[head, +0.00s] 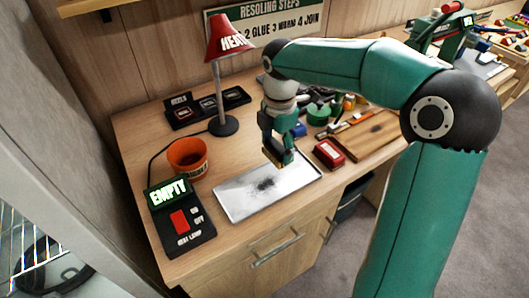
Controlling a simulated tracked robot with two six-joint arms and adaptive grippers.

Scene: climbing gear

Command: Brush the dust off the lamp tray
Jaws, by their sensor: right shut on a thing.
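The lamp tray (237,207) is a shallow pale grey tray lying flat on the front of the wooden bench. A patch of dark dust (265,184) lies near its middle. My right gripper (281,145) points down over the tray's back edge. It is shut on a small dark brush-like thing with a tan edge, partly hidden by the fingers. I cannot tell whether this thing touches the tray. The red heat lamp (228,40) stands on a grey post behind the tray. My left gripper is not in view.
An orange pot (187,158) and a control box reading EMPTY (180,217) stand left of the tray. A red box (328,154) and a wooden board (370,136) lie to the right. Several tools and small containers crowd the bench behind. A black rack (207,106) stands at the back left.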

